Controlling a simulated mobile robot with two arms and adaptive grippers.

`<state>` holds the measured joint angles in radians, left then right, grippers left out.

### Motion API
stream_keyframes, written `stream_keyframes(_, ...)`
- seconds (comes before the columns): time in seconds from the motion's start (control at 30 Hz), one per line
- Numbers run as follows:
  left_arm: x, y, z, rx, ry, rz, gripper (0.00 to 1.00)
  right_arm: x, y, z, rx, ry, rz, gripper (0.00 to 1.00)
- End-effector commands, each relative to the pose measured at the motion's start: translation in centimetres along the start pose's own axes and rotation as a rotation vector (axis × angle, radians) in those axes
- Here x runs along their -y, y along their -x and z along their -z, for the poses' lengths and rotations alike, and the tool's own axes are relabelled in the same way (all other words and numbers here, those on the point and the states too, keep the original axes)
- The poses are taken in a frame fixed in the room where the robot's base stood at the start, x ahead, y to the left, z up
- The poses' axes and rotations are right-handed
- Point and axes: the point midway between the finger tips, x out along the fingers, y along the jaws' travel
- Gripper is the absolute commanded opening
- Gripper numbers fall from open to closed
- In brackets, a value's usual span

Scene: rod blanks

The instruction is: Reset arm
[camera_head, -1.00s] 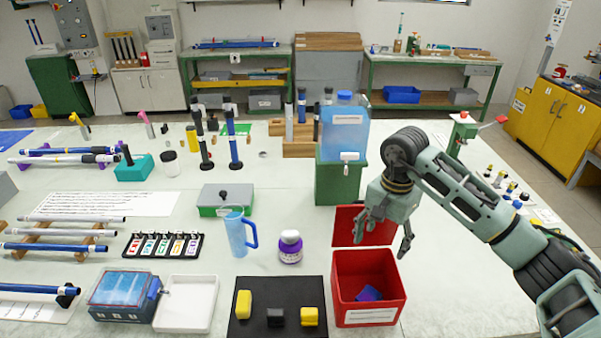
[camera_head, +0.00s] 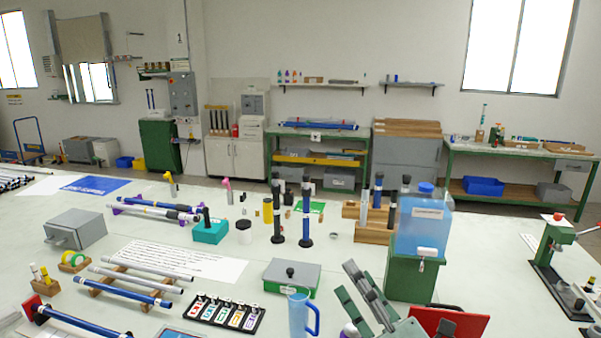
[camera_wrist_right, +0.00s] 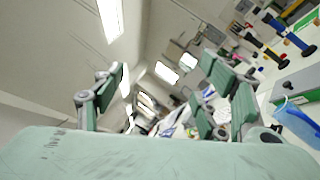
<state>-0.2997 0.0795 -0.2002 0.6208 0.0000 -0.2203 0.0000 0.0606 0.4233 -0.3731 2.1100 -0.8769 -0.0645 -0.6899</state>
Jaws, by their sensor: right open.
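My right gripper (camera_head: 368,298) shows at the bottom of the head view, its green-grey fingers pointing up and left. Most of its arm is below the picture. In the right wrist view the fingers (camera_wrist_right: 160,95) are spread apart with nothing between them. In the head view the gripper is between the blue jug (camera_head: 300,316) and the green stand (camera_head: 410,277) under the blue-liquid container (camera_head: 425,225). Whether it touches either cannot be told. My left gripper is not in view.
The red bin's raised part (camera_head: 448,323) is right of my gripper, partly cut off. A green-grey box (camera_head: 291,278) is behind the jug. Dark upright rods (camera_head: 306,215) stand farther back. A green press (camera_head: 565,255) is at the right. Bare white tabletop lies before the press.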

Motion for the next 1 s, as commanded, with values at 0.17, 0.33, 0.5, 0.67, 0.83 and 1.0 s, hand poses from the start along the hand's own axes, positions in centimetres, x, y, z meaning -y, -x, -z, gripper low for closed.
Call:
stream_keyframes(0.17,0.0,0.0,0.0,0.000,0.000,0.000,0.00,8.8,7.6,-3.9,0.405,-0.587,0.356,0.67)
stream_keyframes(0.33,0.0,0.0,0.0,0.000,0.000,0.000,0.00,15.8,18.1,-1.6,0.755,-1.029,0.691,0.67)
stream_keyframes(0.5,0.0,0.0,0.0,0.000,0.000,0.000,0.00,18.1,27.0,3.0,1.015,-1.298,0.957,0.67)
stream_keyframes(0.67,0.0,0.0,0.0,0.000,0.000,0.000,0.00,17.9,32.8,6.7,1.182,-1.436,1.141,0.67)
stream_keyframes(0.83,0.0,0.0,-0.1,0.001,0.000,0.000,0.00,16.5,37.7,10.1,1.330,-1.534,1.310,0.67)
stream_keyframes(1.0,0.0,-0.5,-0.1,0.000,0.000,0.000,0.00,18.7,40.1,12.6,1.395,-1.558,1.395,0.67)
